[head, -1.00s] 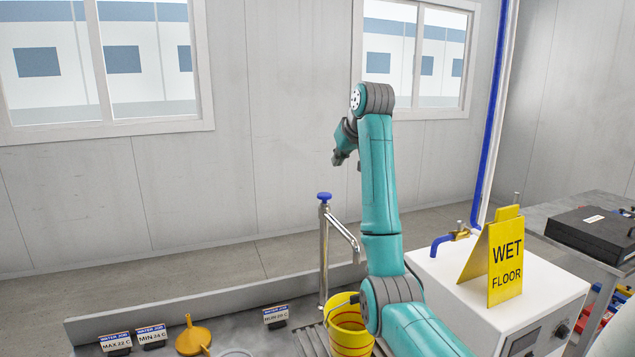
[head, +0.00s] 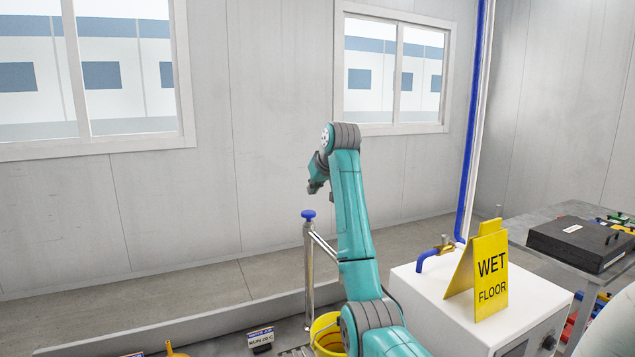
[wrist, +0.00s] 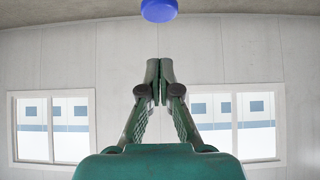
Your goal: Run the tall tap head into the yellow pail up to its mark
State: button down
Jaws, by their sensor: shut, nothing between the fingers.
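The tall tap (head: 309,265) is a chrome column with a blue knob (head: 308,214) on top and a spout slanting down to the right, partly behind my arm. The blue knob also shows at the top edge of the wrist view (wrist: 159,10). The yellow pail (head: 326,330) stands below the spout. My arm covers its right side, the frame's bottom cuts it off, and its mark and water level cannot be seen. My gripper (head: 315,189) is above the knob and apart from it. In the wrist view its fingers (wrist: 159,68) are shut together and empty.
A white cabinet (head: 415,300) with a blue-spouted brass tap (head: 435,252) and a yellow wet-floor sign (head: 488,272) stands right of my arm. A black case (head: 575,243) lies on a grey table behind. A small label stand (head: 261,339) is left of the pail.

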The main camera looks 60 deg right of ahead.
aim_at(307, 211)
jog(key=x, duration=0.3)
jog(key=shift+w+f, duration=0.1)
jog(key=shift+f, duration=0.05)
notch_tip(307, 211, down, 2)
jog(key=shift+f, duration=0.95)
